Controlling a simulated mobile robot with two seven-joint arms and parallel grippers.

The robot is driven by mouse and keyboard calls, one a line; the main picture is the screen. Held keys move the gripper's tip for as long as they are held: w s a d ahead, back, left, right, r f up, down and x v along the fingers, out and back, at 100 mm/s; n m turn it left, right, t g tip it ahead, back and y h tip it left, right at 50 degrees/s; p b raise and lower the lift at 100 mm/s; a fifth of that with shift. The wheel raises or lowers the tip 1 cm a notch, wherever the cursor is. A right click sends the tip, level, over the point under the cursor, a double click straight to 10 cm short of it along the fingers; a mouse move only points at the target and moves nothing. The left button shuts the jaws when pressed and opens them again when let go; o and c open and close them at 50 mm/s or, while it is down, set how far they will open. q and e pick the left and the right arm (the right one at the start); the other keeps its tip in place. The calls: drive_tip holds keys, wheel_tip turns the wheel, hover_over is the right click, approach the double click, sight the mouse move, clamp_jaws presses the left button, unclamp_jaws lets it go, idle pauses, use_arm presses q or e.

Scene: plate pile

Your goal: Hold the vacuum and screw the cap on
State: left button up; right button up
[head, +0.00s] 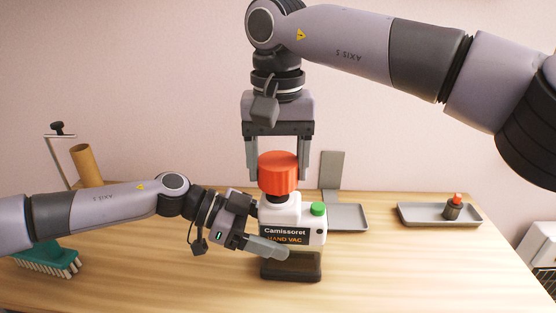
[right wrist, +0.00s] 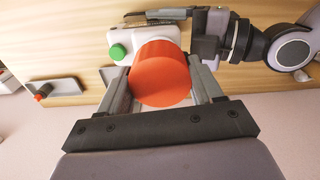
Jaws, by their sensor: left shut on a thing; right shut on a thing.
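The hand vacuum (head: 303,213) is white with a dark label and stands upright in the middle of the table, in a dark base (head: 291,266). The orange-red cap (head: 278,174) is at the top of the vacuum, above its neck. My right gripper (head: 278,172) comes down from above and is shut on the cap, a finger on each side. The cap (right wrist: 161,74) also fills the middle of the right wrist view. My left gripper (head: 268,248) is shut on the vacuum's body from the left, low down. A green knob (head: 317,208) is on the vacuum's right shoulder. The cap's threads are hidden.
A grey tray (head: 410,215) at the right holds a small dark piece with an orange top (head: 453,207). Another grey tray (head: 358,217) lies behind the vacuum. A green brush (head: 48,260) and a cardboard tube (head: 87,164) are at the left. The front right of the table is clear.

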drive_tip(key=shift+f, duration=0.85)
drive_tip(key=shift+f, duration=0.55)
